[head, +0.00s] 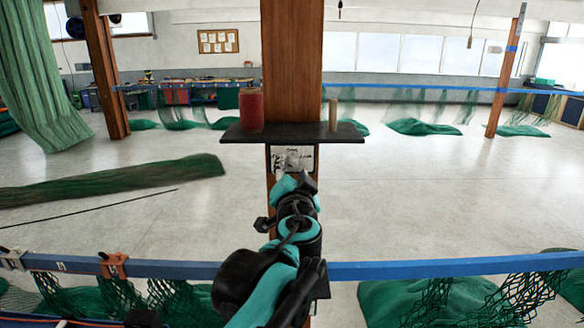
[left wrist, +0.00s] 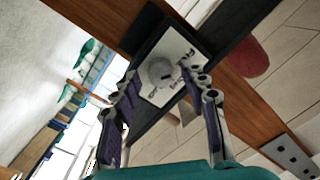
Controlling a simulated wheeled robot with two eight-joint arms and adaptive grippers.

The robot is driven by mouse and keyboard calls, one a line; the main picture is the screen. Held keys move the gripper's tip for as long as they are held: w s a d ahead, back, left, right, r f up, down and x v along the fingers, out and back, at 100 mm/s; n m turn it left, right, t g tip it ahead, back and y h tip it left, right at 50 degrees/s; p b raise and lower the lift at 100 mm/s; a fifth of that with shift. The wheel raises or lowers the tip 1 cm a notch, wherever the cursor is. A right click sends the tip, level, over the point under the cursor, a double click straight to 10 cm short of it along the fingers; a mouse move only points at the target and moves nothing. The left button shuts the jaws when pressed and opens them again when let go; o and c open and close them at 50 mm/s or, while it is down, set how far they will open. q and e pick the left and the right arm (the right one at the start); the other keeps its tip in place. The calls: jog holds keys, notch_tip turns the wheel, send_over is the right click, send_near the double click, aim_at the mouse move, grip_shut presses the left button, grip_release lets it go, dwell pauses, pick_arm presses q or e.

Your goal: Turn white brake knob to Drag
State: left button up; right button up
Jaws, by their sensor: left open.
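The white brake knob (left wrist: 160,72) is round and sits on a white lettered plate (left wrist: 178,50) in a dark frame. In the head view the plate (head: 297,152) is on the wooden post, below the dark shelf, and my gripper hides part of it. The lettering is too small to read. My left gripper (head: 294,184) is in front of the post, just below the plate. In the left wrist view its two fingers (left wrist: 164,80) are apart, one each side of the knob in the picture. I see no contact, and the remaining gap is unclear. My right gripper is out of view.
The dark shelf (head: 290,133) juts from the post (head: 291,60) above the plate, bearing a red cylinder (head: 251,110) and a small wooden peg (head: 333,114). A blue rail (head: 450,267) with green nets crosses the foreground. Rolled net (head: 120,180) lies on the left floor.

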pick_arm(q)
grip_shut()
jog(key=shift+m, duration=0.4)
jog(key=m, duration=0.5)
jog(key=shift+m+b, duration=0.3)
jog(key=shift+b, duration=0.1)
jog(key=m, duration=0.5)
jog(key=shift+m, duration=0.3)
grip_release()
jog(key=shift+w, duration=0.1)
